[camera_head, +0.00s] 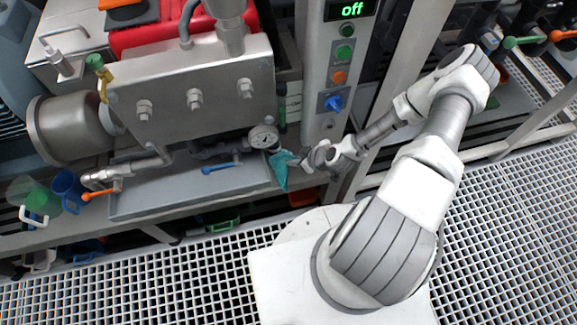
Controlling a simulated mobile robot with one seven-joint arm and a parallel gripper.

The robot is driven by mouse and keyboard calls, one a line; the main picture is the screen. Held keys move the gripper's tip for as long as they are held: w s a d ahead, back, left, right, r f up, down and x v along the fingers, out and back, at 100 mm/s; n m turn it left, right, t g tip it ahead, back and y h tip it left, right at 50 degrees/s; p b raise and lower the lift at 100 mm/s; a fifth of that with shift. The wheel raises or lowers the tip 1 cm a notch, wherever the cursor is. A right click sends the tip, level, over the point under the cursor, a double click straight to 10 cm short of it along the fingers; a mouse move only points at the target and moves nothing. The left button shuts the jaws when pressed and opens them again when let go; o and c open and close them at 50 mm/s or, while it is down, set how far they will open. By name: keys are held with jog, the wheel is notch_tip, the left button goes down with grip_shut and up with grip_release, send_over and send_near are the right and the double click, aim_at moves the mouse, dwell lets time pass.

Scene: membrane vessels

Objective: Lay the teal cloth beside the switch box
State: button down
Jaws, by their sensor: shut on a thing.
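The teal cloth (281,171) hangs from my gripper (297,161) in front of the right end of the grey tray (150,202). My gripper is shut on the cloth, though its fingertips are small and partly hidden. I cannot tell whether the cloth's lower end touches the tray or bench.
A pressure gauge (264,137) sits close to the left of the cloth. A steel block (195,90) with pipes stands behind the tray. A blue-handled valve (218,168) lies over the tray. Blue and green jugs (68,187) stand at the far left. Grated floor lies in front.

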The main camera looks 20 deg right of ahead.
jog(key=shift+c, duration=0.6)
grip_release()
jog(key=p+v, duration=0.4)
jog(key=v, duration=1.3)
jog(key=shift+p, duration=0.3)
jog(key=shift+s+d+r, duration=0.1)
jog(key=shift+s, duration=0.05)
